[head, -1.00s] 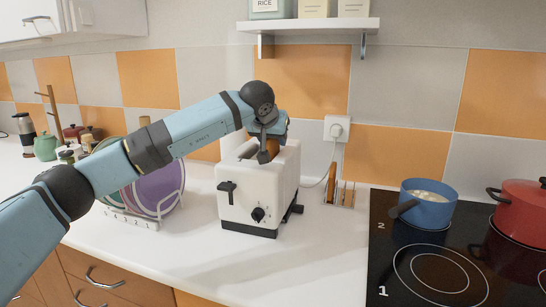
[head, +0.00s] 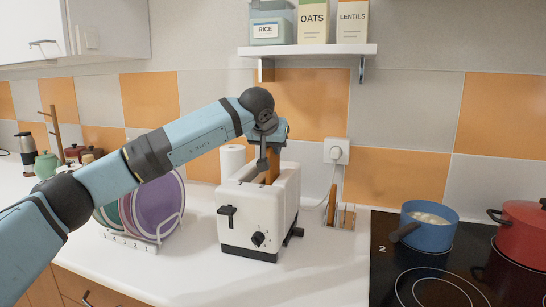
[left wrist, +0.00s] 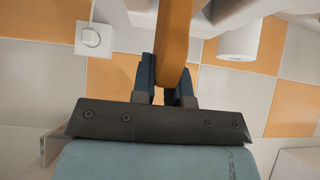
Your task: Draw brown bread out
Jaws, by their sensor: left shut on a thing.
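The white toaster (head: 236,205) stands on the counter, with a black lever and knob on its front. The brown bread (head: 272,165) stands upright at the toaster's top. Its lower end is hidden behind the toaster's rim, so I cannot tell how much is still in the slot. My left gripper (head: 270,138) is above the toaster, shut on the bread's upper part. In the left wrist view the bread (left wrist: 174,35) runs away from between the two dark fingers (left wrist: 168,84). My right gripper is not in view.
A shelf (head: 310,49) with rice, oats and lentils containers hangs above. A plate rack (head: 135,243) stands left, a paper roll (head: 232,160) behind the toaster. A wall plug (head: 337,152), a small rack (head: 345,214), a blue pot (head: 430,227) and a red pot (head: 525,229) are right.

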